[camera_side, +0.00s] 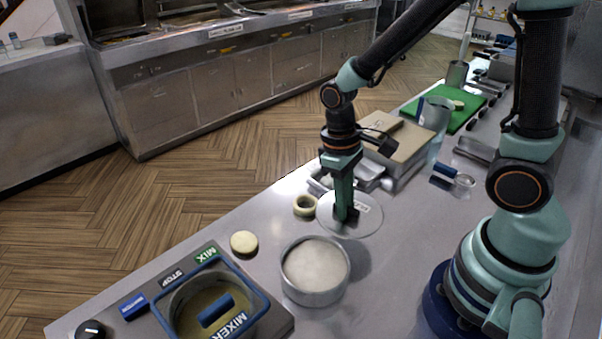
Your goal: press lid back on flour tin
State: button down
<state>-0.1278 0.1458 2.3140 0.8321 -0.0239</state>
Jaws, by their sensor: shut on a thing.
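The flour tin (315,272) stands open on the steel counter, a round metal tin with pale flour showing nearly up to its rim. My gripper (346,215) points down and is shut on the lid (365,222), a flat, clear-looking round disc with a small label. The lid is behind and to the right of the tin in the picture, apart from it. Its height above the counter is hard to judge. The fingers hide what they grip at the lid's middle.
A mixer (213,305) with a blue frame stands at the front left. A pale round piece (244,243) and a tape roll (305,205) lie near the counter's left edge. Trays, a clear jug (434,118) and a green board (463,105) stand farther back.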

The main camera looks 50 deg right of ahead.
jog(key=s+a+r+n, duration=0.1)
jog(key=a+r+n, duration=0.2)
jog(key=a, duration=0.3)
jog(key=s+a+r+n, duration=0.2)
jog(key=a, duration=0.4)
jog(key=shift+h, duration=0.4)
jog(key=shift+w+f, duration=0.2)
jog(key=shift+f, duration=2.85)
jog(key=shift+f, duration=0.15)
jog(key=shift+c, duration=1.3)
grip_release()
notch_tip(320, 180, up, 7)
grip_shut()
